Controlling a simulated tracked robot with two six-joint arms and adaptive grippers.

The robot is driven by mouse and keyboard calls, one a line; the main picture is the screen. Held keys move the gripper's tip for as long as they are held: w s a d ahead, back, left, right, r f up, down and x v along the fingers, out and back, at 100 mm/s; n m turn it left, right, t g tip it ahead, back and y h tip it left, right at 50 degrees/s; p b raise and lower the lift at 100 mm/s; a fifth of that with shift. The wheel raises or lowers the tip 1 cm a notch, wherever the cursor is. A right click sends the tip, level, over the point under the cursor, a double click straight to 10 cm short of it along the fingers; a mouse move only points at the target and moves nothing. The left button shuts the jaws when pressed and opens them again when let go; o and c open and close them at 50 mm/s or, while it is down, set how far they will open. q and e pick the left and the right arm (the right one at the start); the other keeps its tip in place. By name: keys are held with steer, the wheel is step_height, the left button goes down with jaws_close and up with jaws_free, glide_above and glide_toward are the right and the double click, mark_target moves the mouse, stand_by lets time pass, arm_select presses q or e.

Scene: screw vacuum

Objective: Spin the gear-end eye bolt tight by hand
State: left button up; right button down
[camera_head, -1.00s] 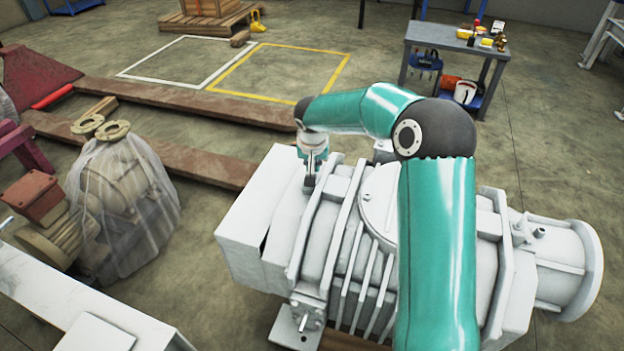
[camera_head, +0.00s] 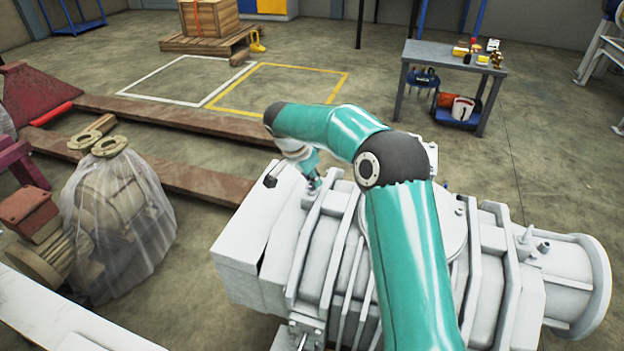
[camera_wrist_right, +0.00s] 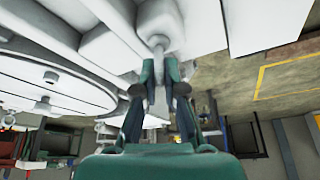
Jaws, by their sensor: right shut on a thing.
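The white machine (camera_head: 290,235) lies across the lower middle of the head view, with a box-shaped housing at its left end. My right gripper (camera_head: 314,186) is at the top of the machine beside that housing, tilted and small in this view. In the right wrist view my right gripper (camera_wrist_right: 159,72) has both fingers closed together around the head of the eye bolt (camera_wrist_right: 158,44). Its pale shank stands in a round seat on the machine. The fingers hide most of the bolt's eye, and I cannot tell how deep the shank sits. My left gripper is in neither view.
A small dark piece or opening (camera_head: 270,181) shows on the housing top, close left of the gripper. A grey work table (camera_head: 430,52) is behind. Floor between is free.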

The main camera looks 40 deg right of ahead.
steer(key=shift+d+r+m, duration=0.1)
steer(key=shift+m, duration=0.2)
steer(key=shift+s, duration=0.1)
steer(key=c, duration=1.3)
jaws_free()
steer(key=shift+o, duration=0.2)
steer(key=v, duration=1.2)
